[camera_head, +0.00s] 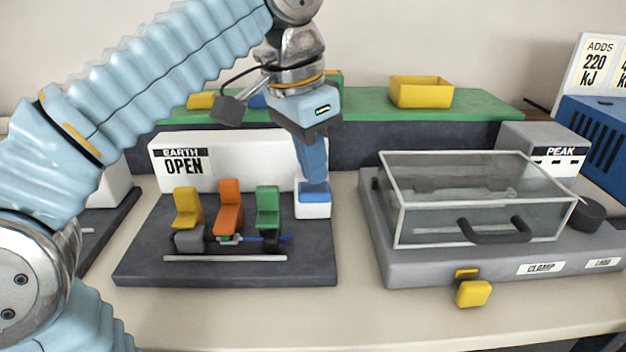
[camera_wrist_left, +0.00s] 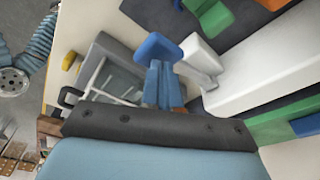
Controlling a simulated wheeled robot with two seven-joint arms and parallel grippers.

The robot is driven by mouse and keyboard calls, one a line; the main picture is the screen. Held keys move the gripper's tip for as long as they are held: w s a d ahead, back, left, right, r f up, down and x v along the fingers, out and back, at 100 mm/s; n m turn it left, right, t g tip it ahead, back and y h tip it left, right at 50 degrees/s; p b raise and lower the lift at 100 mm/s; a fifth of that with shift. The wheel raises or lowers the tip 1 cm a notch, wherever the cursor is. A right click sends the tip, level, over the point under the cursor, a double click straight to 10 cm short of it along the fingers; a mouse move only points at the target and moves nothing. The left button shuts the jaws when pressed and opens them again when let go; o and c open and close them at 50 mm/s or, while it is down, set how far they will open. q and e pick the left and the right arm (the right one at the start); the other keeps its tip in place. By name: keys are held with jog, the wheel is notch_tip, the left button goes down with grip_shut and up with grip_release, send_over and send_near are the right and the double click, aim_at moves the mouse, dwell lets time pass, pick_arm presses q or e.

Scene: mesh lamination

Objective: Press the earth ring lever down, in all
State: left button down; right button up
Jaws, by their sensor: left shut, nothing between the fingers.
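The earth unit is a dark base (camera_head: 140,262) with a white panel behind it whose sign (camera_head: 183,163) reads EARTH OPEN. On the base, yellow (camera_head: 187,207), orange (camera_head: 229,206) and green (camera_head: 268,210) levers stand upright. At the right end is a white piece (camera_head: 313,211) with a blue top. My left gripper (camera_head: 315,180) is shut and points down right over that blue top. In the left wrist view, a blue pad (camera_wrist_left: 157,46) is at the fingertips, beside a white paddle (camera_wrist_left: 203,53). I cannot tell whether the fingers touch. My right gripper is out of view.
A glass-lidded box (camera_head: 480,195) with a dark handle stands to the right, with a yellow knob (camera_head: 473,293) in front. A green shelf (camera_head: 370,103) with a yellow tray (camera_head: 421,91) runs behind. The front bench strip (camera_head: 240,320) is clear.

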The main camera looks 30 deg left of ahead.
aim_at(313, 194)
pick_arm(q)
jog(key=shift+f+b, duration=1.25)
jog(key=shift+f, duration=0.7)
jog(key=shift+f+b, duration=0.5)
jog(key=shift+f, duration=0.15)
notch_tip(313, 194, up, 6)
jog(key=p, duration=0.6)
jog(key=shift+f, duration=0.15)
notch_tip(313, 194, up, 2)
jog(key=shift+r+p, duration=0.1)
jog(key=shift+p, duration=0.25)
jog(key=shift+r, duration=1.1)
